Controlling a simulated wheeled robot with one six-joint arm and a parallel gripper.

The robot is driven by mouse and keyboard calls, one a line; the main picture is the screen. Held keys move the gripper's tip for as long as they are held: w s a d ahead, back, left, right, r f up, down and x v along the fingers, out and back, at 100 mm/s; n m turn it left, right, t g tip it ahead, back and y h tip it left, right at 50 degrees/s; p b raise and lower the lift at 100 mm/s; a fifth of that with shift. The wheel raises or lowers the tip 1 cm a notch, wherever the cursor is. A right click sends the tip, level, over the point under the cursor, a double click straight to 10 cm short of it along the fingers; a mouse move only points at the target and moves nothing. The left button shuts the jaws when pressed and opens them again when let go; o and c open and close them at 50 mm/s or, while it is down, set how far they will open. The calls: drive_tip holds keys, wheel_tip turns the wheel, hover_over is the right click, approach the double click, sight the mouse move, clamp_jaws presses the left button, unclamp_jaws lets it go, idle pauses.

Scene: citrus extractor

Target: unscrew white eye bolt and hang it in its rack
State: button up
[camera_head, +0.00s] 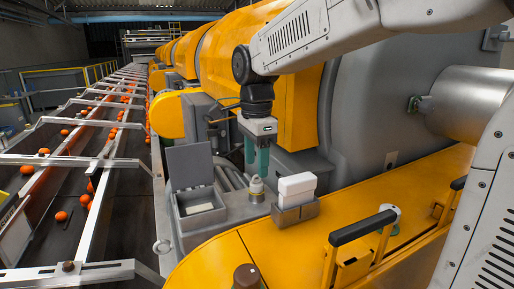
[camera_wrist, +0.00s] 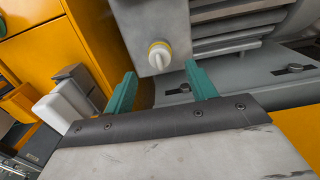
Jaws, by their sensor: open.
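The white eye bolt (camera_head: 257,186) stands upright in a yellow collar on the grey ledge of the machine. In the wrist view the eye bolt (camera_wrist: 159,54) shows end-on as a pale head with a raised ridge, ringed in yellow. My gripper (camera_head: 257,170) hangs above it, pointing down, with green fingers apart and nothing between them. In the wrist view my gripper (camera_wrist: 160,75) has its fingertips on either side of the bolt's line, short of it. I cannot tell which fixture is the bolt's rack.
A grey box (camera_head: 191,217) with a raised lid stands left of the bolt. A grey holder (camera_head: 297,216) with white blocks (camera_head: 297,188) stands close on its right. A black handle (camera_head: 363,227) rises from the yellow cover in front. Oranges lie on the conveyor (camera_head: 75,215) at left.

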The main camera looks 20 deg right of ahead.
sight(256, 175)
drive_tip(key=shift+f, duration=2.35)
drive_tip(key=c, duration=1.1)
drive_tip(key=shift+n, duration=0.9)
drive_tip(key=shift+n, duration=0.8)
